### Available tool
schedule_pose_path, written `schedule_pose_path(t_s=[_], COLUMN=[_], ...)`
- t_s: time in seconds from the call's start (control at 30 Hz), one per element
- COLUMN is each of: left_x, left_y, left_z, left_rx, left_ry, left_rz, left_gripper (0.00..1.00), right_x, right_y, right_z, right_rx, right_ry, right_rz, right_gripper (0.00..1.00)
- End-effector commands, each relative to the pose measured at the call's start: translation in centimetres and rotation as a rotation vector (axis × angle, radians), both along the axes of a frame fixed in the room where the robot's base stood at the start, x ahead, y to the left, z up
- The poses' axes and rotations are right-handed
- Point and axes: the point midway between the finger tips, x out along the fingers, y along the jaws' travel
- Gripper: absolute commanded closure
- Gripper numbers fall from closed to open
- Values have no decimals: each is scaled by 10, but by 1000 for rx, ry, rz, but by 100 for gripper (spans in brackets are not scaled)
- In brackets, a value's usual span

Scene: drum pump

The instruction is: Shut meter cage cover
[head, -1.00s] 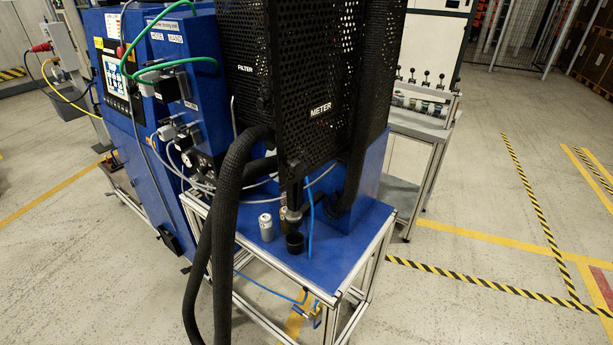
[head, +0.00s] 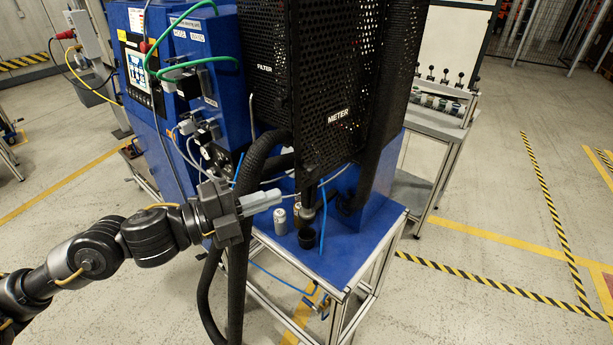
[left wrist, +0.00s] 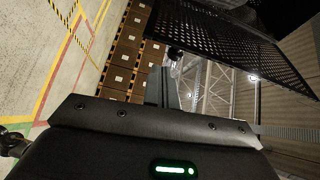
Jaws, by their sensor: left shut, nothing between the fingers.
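The meter cage (head: 335,85) is a black perforated metal box marked METER, above the blue bench at the middle of the head view. A further perforated panel (head: 398,55) stands at its right side. I cannot tell from here which panel is the cover or how far open it stands. My left gripper (head: 280,196) comes in from the left, low in front of the cage's lower left, with its pale fingers shut and empty. The left wrist view shows a dark perforated panel (left wrist: 225,45) at upper right, apart from the gripper body. My right gripper is out of view.
Thick black hoses (head: 245,190) hang from the cage close to my left gripper. Cans (head: 280,220) and a black cup (head: 306,237) stand on the blue bench top (head: 350,240). A blue machine cabinet (head: 160,110) is at left.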

Motion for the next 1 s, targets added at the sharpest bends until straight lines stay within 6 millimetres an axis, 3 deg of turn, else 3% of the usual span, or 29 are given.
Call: schedule_pose_path(t_s=[0.1, 0.27, 0.47, 0.8, 0.87, 1.0], left_x=[-35, -50, -48, -39, -33, -20], left_y=[-7, -9, -12, -32, -44, -72], left_z=[18, 24, 21, 16, 28, 28], left_rx=[47, 66, 64, 59, 57, 58], left_ry=[-76, -106, -108, -115, -103, -101], left_rz=[-71, -99, -102, -100, -102, -101], left_gripper=[100, 100, 100, 100, 100, 100], right_x=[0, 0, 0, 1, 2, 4], right_y=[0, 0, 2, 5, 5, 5], right_z=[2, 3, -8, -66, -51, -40], right_rx=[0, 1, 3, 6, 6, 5], right_ry=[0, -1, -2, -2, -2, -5], right_rz=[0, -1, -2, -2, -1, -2], right_gripper=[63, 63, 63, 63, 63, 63])
